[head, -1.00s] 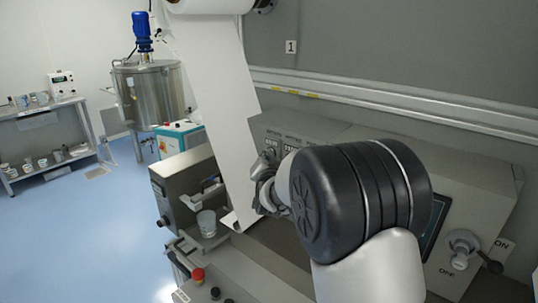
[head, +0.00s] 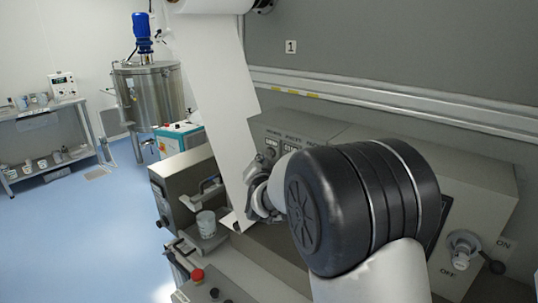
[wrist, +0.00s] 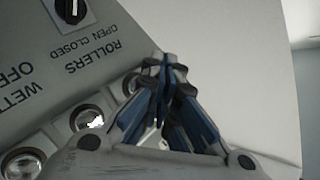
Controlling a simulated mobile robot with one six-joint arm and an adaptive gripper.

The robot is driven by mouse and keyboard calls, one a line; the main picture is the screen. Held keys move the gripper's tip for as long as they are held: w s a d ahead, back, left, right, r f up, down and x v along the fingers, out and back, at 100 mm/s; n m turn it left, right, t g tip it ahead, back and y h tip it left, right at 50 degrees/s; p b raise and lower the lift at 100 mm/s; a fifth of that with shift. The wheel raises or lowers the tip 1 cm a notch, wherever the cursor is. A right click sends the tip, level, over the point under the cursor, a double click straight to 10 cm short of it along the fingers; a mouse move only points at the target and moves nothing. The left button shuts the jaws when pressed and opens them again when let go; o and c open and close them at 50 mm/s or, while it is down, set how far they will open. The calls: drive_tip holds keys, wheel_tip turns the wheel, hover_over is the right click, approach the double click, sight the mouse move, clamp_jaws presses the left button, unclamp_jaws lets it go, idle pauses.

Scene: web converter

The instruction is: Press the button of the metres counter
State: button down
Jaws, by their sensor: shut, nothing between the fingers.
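The likely metres counter (head: 290,146) is one of the small displays on the sloped face of the grey control box in the head view. Its labels are too small to read surely, and I cannot tell its button. My gripper (head: 258,203) is in front of and below these displays, beside the white web; my wrist hides part of the box. In the wrist view my gripper (wrist: 163,62) is shut and empty. Its fingertips overlap the border between the panel and the white web. Round, shiny panel fittings (wrist: 88,118) show left of the fingers.
The wrist view shows a black rotary knob (wrist: 72,10) labelled rollers open/closed. The white web (head: 212,85) hangs close left of my gripper. A clear cup (head: 206,223) and a red button (head: 197,274) are lower left. An on/off switch (head: 464,245) is at right.

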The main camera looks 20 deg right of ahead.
drive_tip(key=s+a, duration=0.2)
drive_tip(key=a, duration=0.1)
drive_tip(key=shift+s+a, duration=0.3)
idle(0.5)
drive_tip(key=s+a+r+n+g+y, duration=0.1)
drive_tip(key=s+n+g+y, duration=0.15)
drive_tip(key=s, duration=0.55)
drive_tip(key=s+a+r+n+g+y, duration=0.1)
drive_tip(key=s+n+g, duration=0.15)
drive_tip(key=s, duration=0.65)
drive_tip(key=s+d+f+n+g, duration=0.1)
drive_tip(key=s+f+n+g, duration=0.1)
drive_tip(key=s, duration=1.2)
drive_tip(key=s+d+f+n+g, duration=0.2)
drive_tip(key=s+f+g, duration=0.2)
drive_tip(key=s, duration=1)
drive_tip(key=shift+d+f+h, duration=0.3)
drive_tip(key=shift+f+h, duration=0.15)
drive_tip(key=shift+f, duration=0.35)
drive_tip(key=shift+s, duration=0.1)
